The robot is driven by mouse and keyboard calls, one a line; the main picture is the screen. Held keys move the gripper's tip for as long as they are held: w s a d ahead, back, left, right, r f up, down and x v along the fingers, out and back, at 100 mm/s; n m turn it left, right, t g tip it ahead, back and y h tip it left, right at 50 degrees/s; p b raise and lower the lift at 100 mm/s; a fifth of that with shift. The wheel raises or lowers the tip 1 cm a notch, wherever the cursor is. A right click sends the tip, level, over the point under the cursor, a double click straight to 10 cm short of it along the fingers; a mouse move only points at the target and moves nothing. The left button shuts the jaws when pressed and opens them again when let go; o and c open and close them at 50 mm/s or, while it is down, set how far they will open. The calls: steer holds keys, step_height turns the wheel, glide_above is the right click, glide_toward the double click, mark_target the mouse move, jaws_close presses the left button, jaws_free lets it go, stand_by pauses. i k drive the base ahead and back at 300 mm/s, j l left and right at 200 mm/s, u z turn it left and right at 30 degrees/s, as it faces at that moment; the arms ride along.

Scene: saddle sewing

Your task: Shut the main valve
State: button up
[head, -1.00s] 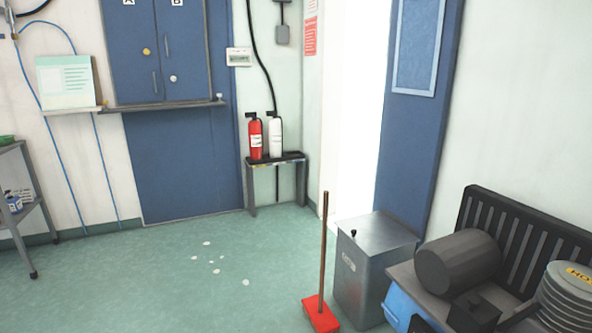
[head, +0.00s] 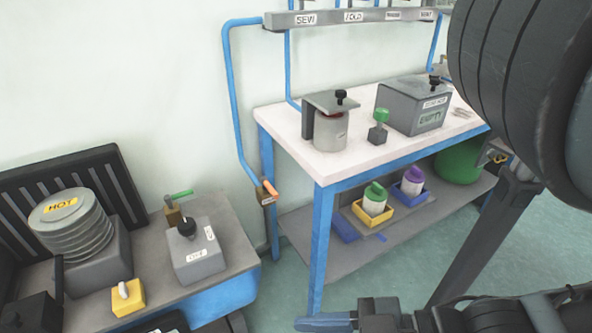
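No valve in view carries a readable "main" label. A small valve with an orange handle (head: 268,189) sits at the lower end of a blue pipe (head: 235,110), beside the white-topped table. Another small fitting with a green lever (head: 179,194) stands at the back of the grey bench at left. Dark parts of my arm fill the right side. What looks like my gripper, with a blue tip (head: 325,322), lies at the bottom edge, partly cut off and well apart from both valves. Whether it is open or shut does not show.
The white-topped table (head: 285,118) bears a metal pot (head: 330,130) and a grey box (head: 412,108). A stack marked HOT (head: 70,215) and a grey box (head: 193,252) crowd the left bench. A narrow gap separates bench and table.

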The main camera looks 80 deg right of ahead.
mark_target(266, 186)
steer(key=z, duration=1.3)
steer(key=k+l+u, duration=0.1)
steer(key=k, duration=0.25)
